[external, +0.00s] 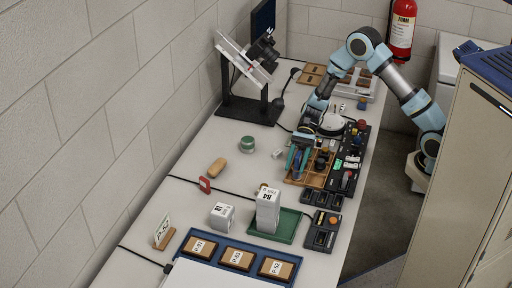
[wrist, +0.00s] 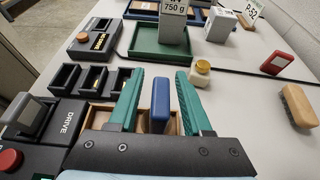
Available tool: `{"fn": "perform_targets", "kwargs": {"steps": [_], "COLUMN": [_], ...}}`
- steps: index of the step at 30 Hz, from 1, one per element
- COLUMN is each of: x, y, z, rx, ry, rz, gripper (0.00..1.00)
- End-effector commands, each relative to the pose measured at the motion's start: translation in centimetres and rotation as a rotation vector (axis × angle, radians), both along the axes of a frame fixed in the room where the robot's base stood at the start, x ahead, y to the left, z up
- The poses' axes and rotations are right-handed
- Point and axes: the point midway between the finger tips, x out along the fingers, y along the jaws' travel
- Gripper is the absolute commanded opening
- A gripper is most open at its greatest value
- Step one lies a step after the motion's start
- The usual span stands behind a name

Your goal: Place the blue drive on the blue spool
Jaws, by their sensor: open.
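A blue upright block with a rounded top (wrist: 160,105), which looks like the blue drive, stands between my gripper's fingers over the wooden tray (wrist: 102,115). My gripper (wrist: 158,100) has two green fingers, spread apart, with a visible gap on each side of the blue block. In the external view my gripper (external: 297,158) is low at the left part of the wooden tray (external: 293,181). The block's lower part is hidden by the gripper body in the wrist view. I cannot make out a blue spool in either view.
Black control boxes (external: 350,163) line the tray's right side. A tall white box (external: 268,210) stands on a green tray (external: 284,234).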

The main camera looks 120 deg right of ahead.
Motion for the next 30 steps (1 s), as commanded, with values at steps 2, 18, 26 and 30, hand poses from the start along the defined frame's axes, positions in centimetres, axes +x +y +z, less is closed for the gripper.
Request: {"fn": "perform_targets", "kwargs": {"steps": [2,18,26,30], "x": [-0.5,-7.0,-7.9,-7.9], "y": [-0.6,-7.1,-7.9,-7.9], "z": [0.3,4.0,4.6,4.6], "rx": [-0.001,-0.002,-0.001,-0.001], "ry": [-0.001,-0.001,0.001,0.001], "rz": [-0.002,-0.002,0.000,0.000], "gripper": [0.49,0.49,0.49,0.49]}}
